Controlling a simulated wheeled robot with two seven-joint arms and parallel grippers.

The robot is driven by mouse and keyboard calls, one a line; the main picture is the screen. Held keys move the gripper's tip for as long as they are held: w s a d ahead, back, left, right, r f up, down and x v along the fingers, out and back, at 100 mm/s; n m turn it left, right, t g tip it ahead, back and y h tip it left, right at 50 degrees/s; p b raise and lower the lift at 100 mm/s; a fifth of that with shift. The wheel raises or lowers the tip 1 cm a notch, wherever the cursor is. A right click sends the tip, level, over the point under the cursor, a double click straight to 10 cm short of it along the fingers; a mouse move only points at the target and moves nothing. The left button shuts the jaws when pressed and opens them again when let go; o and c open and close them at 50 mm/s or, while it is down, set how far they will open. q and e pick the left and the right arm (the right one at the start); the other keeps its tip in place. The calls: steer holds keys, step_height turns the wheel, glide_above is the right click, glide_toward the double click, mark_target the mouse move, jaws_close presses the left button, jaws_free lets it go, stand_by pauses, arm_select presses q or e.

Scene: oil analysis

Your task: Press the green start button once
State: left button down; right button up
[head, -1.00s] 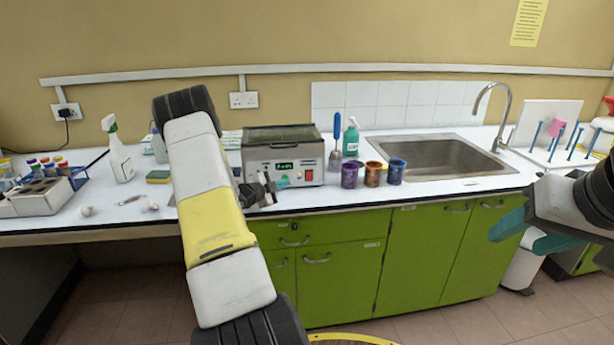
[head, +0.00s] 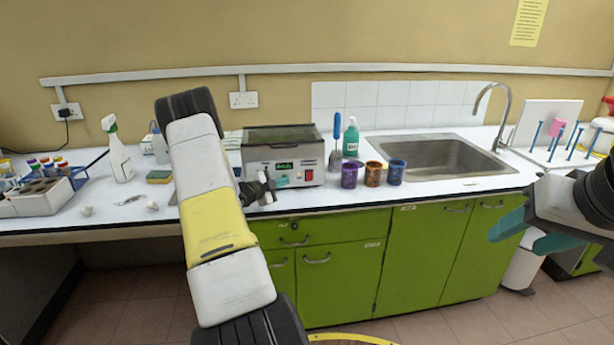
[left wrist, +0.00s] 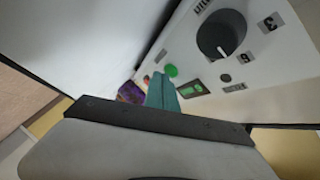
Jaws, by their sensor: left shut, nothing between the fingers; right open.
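The green start button (left wrist: 171,70) shows in the left wrist view on the pale front panel of the heater box (head: 283,152). My left gripper (left wrist: 163,93) is shut and empty, its teal fingertips in front of the panel beside the button. Whether they touch the panel I cannot tell. In the head view the left gripper (head: 282,181) sits at the front of the box, below its green display (head: 284,166), and I cannot make out the button there. My right gripper (head: 528,235) is open and empty at the far right, in front of the counter.
A black dial (left wrist: 221,35) is on the same panel, and a red switch (head: 309,175) is at its right. Painted cups (head: 373,174) stand right of the box, before the sink (head: 440,155).

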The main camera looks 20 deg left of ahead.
arm_select(q)
steer(key=shift+w+a, duration=0.15)
steer(key=shift+w, duration=0.1)
steer(key=shift+s, duration=0.1)
stand_by(0.5)
steer(key=shift+s+d, duration=0.4)
steer(key=shift+s, duration=0.15)
steer(key=shift+s+d, duration=0.45)
steer(key=shift+s, duration=0.25)
steer(key=shift+s+d, duration=0.4)
steer(key=shift+s, duration=0.35)
steer(key=shift+s+d, duration=0.45)
steer(key=shift+s, duration=0.25)
